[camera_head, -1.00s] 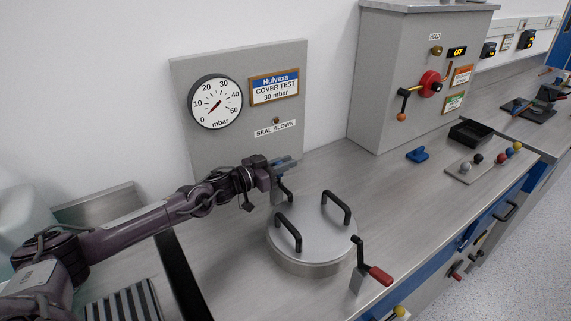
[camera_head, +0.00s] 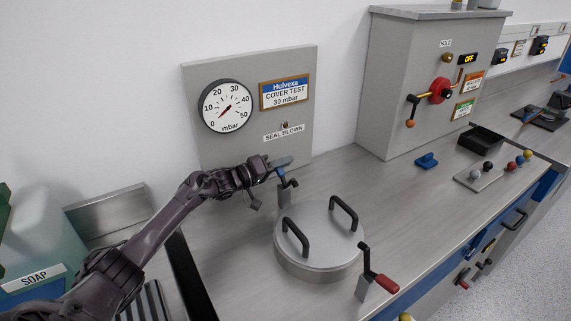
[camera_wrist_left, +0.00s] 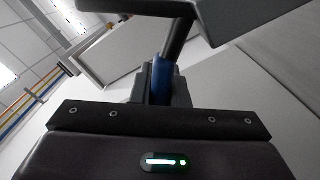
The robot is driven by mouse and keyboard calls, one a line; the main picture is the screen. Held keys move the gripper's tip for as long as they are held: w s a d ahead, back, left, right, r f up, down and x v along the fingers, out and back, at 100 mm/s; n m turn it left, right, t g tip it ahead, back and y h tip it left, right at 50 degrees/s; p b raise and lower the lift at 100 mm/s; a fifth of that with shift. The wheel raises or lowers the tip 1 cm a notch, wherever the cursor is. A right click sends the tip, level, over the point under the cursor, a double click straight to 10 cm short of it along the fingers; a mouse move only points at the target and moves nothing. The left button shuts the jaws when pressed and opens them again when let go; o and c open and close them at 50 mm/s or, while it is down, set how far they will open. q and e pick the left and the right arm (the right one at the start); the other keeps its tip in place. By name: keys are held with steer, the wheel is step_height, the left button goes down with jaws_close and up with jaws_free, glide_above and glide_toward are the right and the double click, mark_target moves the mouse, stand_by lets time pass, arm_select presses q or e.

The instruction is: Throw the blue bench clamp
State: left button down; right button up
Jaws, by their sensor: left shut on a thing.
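The blue bench clamp (camera_head: 285,190) stands on the bench behind the round metal cover (camera_head: 318,250). It has a grey upright and a dark lever arm with a blue handle. My left gripper (camera_head: 279,165) is shut on the blue handle, partly hiding it in the head view. In the left wrist view the blue handle (camera_wrist_left: 162,80) shows upright between the fingers of my gripper (camera_wrist_left: 163,85). A second clamp with a red handle (camera_head: 386,284) stands at the cover's front right. My right gripper is not in view.
The cover has two black handles. Behind it is a panel with a dial (camera_head: 226,107) and a "SEAL BLOWN" lamp (camera_head: 285,125). A grey cabinet (camera_head: 400,90) stands to the right. A small blue block (camera_head: 427,161) lies on the bench. A soap container (camera_head: 45,245) is at left.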

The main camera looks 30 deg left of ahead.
arm_select(q)
steer(key=shift+w+a+f+n+b, duration=0.15)
steer(key=shift+a+f+n, duration=0.15)
steer(key=shift+n, duration=0.4)
steer(key=shift+w+a+f+n+b, duration=0.15)
steer(key=shift+f+n, duration=0.2)
steer(key=shift+n, duration=0.35)
steer(key=shift+w+a+f+n+b, duration=0.15)
steer(key=shift+a+f+n, duration=0.15)
steer(key=shift+n, duration=0.4)
steer(key=shift+s, duration=0.1)
steer(key=c, duration=1.4)
jaws_free()
steer(key=shift+f, duration=0.1)
steer(key=v, duration=0.7)
steer(key=shift+s+a, duration=0.25)
steer(key=shift+s, duration=0.05)
